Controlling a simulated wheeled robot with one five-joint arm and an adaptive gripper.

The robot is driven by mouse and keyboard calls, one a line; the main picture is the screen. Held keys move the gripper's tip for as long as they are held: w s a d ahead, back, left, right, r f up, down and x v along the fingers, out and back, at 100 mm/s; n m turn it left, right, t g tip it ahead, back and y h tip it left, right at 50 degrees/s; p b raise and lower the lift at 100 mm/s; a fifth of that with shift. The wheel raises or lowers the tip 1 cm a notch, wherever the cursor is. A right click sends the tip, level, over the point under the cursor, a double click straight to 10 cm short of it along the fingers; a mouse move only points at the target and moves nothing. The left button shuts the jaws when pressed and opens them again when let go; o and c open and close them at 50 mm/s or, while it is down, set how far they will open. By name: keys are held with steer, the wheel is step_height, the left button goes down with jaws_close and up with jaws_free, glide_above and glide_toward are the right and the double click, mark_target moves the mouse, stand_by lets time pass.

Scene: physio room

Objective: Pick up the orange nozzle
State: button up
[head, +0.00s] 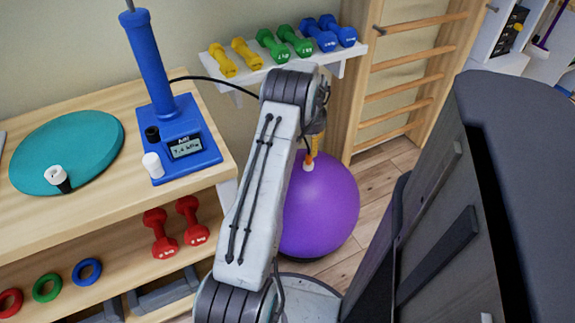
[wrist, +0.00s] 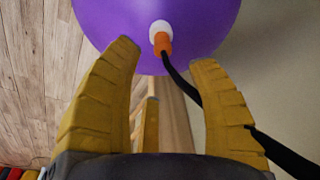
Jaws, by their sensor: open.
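The orange nozzle (wrist: 164,43) sits on a white valve collar (wrist: 159,28) on the purple ball (wrist: 205,18). A black hose (wrist: 178,80) runs from the nozzle down and to the right. My gripper (wrist: 165,56) is open, with its two yellow fingers to the left and right of the nozzle in the picture. No finger appears to touch the nozzle, and the depth between them is hard to tell. In the head view the purple ball (head: 322,215) is on the floor behind my arm, which hides part of it and most of my gripper.
A wooden bench (head: 85,228) at left holds a blue pump (head: 185,145) and a teal disc (head: 75,145). Its lower shelf holds red dumbbells and coloured rings. A wall shelf (head: 240,78) bears several dumbbells. Wall bars (head: 415,60) stand behind the ball. A dark padded bench (head: 520,110) is at right.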

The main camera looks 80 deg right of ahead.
mark_target(309, 155)
steer(key=shift+d+f+b, duration=0.15)
steer(key=shift+f+b, duration=0.3)
steer(key=shift+f, duration=0.4)
steer(key=shift+d+f+b, duration=0.1)
steer(key=shift+f+b, duration=0.35)
steer(key=shift+f, duration=0.35)
steer(key=f+b, duration=0.2)
steer(key=b, duration=0.1)
steer(key=d+f+b, duration=0.1)
steer(key=f+b, duration=0.2)
steer(key=shift+w, duration=0.1)
steer(key=shift+o, duration=0.3)
steer(key=shift+r, duration=0.1)
jaws_close()
